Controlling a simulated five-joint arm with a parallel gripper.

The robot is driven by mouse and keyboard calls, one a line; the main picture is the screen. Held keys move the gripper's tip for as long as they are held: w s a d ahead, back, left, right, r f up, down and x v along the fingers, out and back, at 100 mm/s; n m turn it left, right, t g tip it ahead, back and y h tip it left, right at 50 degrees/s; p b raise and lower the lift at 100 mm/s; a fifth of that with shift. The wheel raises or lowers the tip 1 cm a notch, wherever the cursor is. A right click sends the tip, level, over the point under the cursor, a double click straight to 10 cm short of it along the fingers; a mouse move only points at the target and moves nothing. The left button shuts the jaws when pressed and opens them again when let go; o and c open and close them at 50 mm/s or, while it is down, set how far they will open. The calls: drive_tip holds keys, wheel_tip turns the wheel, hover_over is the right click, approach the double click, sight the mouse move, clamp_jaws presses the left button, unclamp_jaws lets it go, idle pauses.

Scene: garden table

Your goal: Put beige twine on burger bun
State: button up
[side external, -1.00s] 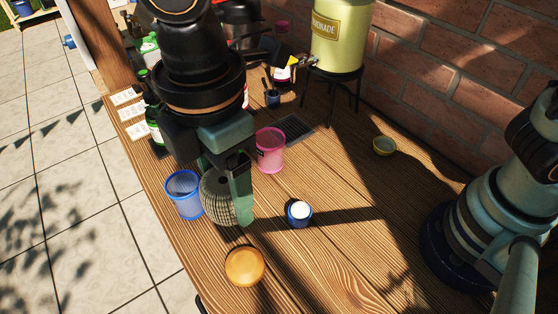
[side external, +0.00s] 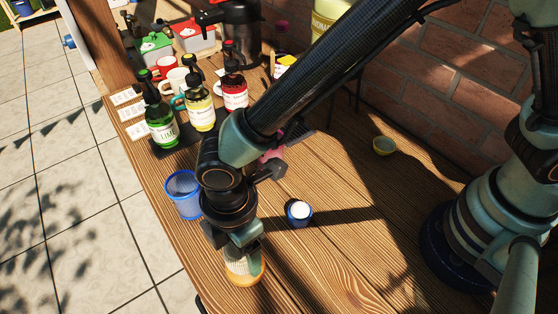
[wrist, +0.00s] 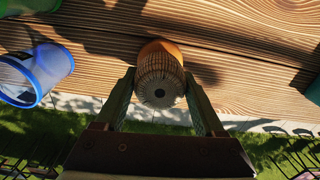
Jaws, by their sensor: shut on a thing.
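The beige twine ball (wrist: 158,82) is between the two fingers of my gripper (wrist: 160,78), which is shut on it. In the side view the twine (side external: 238,266) shows only in part below my gripper, over the burger bun (side external: 246,281). The orange-brown bun lies on the wooden table near its left edge, mostly covered by the gripper and twine. In the wrist view the bun (wrist: 160,46) shows just beyond the twine. I cannot tell whether the twine touches the bun or hovers slightly above it.
A blue mesh cup (side external: 184,195) stands left of my gripper. A small blue pot with a white top (side external: 299,213) stands to the right. A pink cup (side external: 272,153) is partly hidden behind my arm. Bottles (side external: 160,122) stand farther back. The table's front right is clear.

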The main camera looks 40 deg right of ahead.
drive_tip(key=shift+f, duration=0.35)
drive_tip(key=o, duration=1.4)
wheel_tip(320, 180, up, 11)
drive_tip(key=shift+r, duration=0.45)
drive_tip(key=w+d+r+m+t+y, duration=0.1)
drive_tip(key=w+d+r+m, duration=0.4)
drive_tip(key=d, duration=0.4)
drive_tip(key=d+r+m+t, duration=0.1)
drive_tip(key=d+m, duration=0.3)
drive_tip(key=d, duration=0.4)
drive_tip(key=d+r+m+t, duration=0.2)
drive_tip(key=d+m, duration=0.3)
drive_tip(key=d, duration=0.4)
drive_tip(key=d+r+m+t+h, duration=0.1)
drive_tip(key=d+m, duration=0.3)
drive_tip(key=d, duration=0.5)
drive_tip(key=shift+w+r+m+t, duration=0.15)
drive_tip(key=shift+w+m+t, duration=0.15)
drive_tip(key=shift+m, duration=0.1)
drive_tip(key=shift+a, duration=0.1)
